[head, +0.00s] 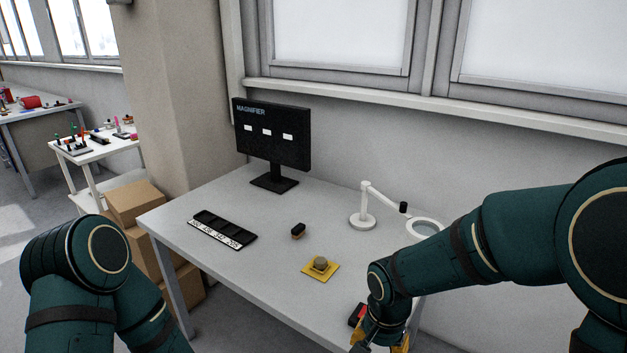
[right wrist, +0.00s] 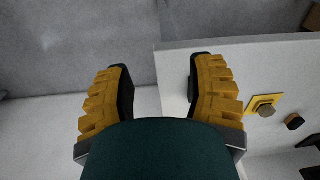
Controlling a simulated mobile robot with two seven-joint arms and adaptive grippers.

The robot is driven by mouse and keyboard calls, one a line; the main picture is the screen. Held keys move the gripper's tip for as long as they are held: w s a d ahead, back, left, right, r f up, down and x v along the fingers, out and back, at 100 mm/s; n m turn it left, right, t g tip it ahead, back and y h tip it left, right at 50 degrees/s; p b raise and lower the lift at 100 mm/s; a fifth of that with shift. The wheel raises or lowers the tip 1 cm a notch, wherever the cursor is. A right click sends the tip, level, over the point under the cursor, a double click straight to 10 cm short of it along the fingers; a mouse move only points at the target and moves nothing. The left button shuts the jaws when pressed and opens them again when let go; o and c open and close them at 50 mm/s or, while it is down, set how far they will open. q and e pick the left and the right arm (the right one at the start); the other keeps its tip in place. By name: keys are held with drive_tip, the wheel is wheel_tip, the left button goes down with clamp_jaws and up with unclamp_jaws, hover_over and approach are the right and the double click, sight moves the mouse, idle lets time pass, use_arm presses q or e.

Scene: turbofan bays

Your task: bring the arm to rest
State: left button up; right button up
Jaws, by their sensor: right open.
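My right arm comes in from the right in the head view and bends down over the front right of the grey table (head: 190,200). My right gripper (head: 380,346) is at the bottom edge there, partly cut off. In the right wrist view, the gripper (right wrist: 158,78) has its two yellow fingers wide apart with nothing between them. The table edge runs beneath them. My left arm shows at the lower left of the head view, but its gripper is out of frame.
A yellow pad with a round knob (head: 320,265), a small dark brush-like block (head: 298,231), a black tray (head: 222,230), a monitor (head: 272,135) and a white magnifier lamp (head: 364,212) stand on the table. A red and black item (head: 356,314) lies beside my right wrist. Cardboard boxes (head: 135,203) stand left.

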drive_tip(key=s+a+f+n+y, duration=0.1)
drive_tip(key=s+f, duration=0.3)
drive_tip(key=f, duration=0.6)
drive_tip(key=s+a+f+n+t+y, duration=0.1)
drive_tip(key=s+f+n+y, duration=0.1)
drive_tip(key=f, duration=0.8)
drive_tip(key=shift+s+a+f+n+y, duration=0.25)
drive_tip(key=shift+s+n, duration=0.45)
drive_tip(key=shift+s, duration=0.45)
